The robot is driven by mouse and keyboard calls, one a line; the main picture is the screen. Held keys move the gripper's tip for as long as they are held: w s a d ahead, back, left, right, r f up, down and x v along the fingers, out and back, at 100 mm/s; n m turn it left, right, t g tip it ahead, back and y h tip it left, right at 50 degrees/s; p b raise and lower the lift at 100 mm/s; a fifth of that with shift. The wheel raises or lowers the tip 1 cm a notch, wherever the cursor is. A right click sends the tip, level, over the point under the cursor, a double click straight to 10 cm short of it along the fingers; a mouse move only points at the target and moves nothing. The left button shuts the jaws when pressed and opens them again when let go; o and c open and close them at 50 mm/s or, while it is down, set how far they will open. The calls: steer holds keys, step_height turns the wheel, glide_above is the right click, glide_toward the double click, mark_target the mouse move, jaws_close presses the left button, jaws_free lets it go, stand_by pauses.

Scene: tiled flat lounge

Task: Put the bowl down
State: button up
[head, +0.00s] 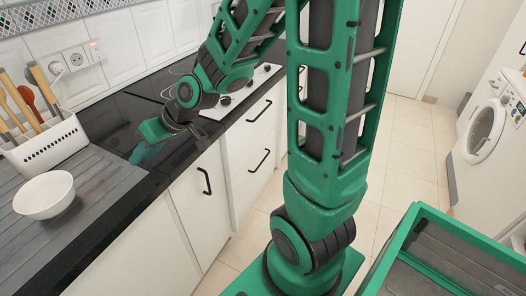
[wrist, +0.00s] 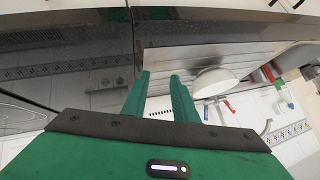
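A white bowl (head: 44,195) stands upright on the grey ribbed draining board (head: 100,180) at the left of the head view. It also shows in the wrist view (wrist: 212,80), to the right of my fingers and apart from them. My gripper (head: 142,142) is above the black counter, to the right of the bowl. In the wrist view its two green fingers (wrist: 160,75) stand apart with nothing between them. The bowl's inside looks empty in the head view.
A white utensil holder (head: 45,145) with wooden tools stands behind the bowl. A hob (head: 235,85) lies farther along the black counter (head: 105,120). White cupboards (head: 205,190) front the counter. A washing machine (head: 490,130) stands across the tiled floor.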

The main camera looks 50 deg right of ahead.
steer(key=s+d+r+m+g+h, duration=0.1)
steer(key=s+d+m+g+h, duration=0.4)
steer(key=s+d, duration=1.5)
steer(key=shift+s+d+r+m+h, duration=0.25)
steer(key=shift+s+d+m+h, duration=0.1)
steer(key=shift+m, duration=0.35)
steer(key=shift+o, duration=1.1)
steer(key=s+d+r+m+g, duration=0.1)
steer(key=s+m+g, duration=0.1)
steer(key=s, duration=0.5)
steer(key=shift+d, duration=0.35)
steer(key=shift+s, duration=0.1)
